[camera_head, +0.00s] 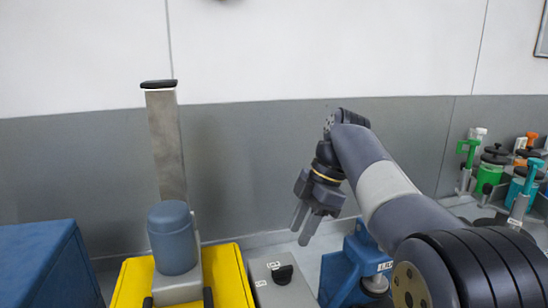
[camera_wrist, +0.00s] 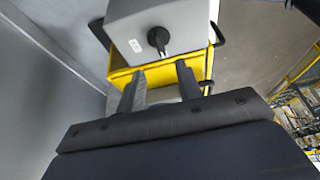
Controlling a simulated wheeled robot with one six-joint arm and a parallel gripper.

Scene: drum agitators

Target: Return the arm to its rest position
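My gripper (camera_head: 302,233) hangs in the air at the end of my raised arm (camera_head: 375,180), its fingers pointing down and slightly left. It also shows in the wrist view (camera_wrist: 161,74), where its two dark fingers stand apart with nothing between them. A grey control box with a black knob (camera_head: 283,273) lies below the gripper. In the wrist view the box (camera_wrist: 190,20) and its knob (camera_wrist: 158,40) appear beyond the fingertips. The gripper looks clear of the box.
A yellow base (camera_head: 228,275) carries a blue cylinder (camera_head: 172,240) and a tall column (camera_head: 166,145) at left. A blue cabinet (camera_head: 50,265) stands far left. A blue clamp-like unit (camera_head: 350,268) is close right of the gripper. Several coloured agitators (camera_head: 492,170) stand far right.

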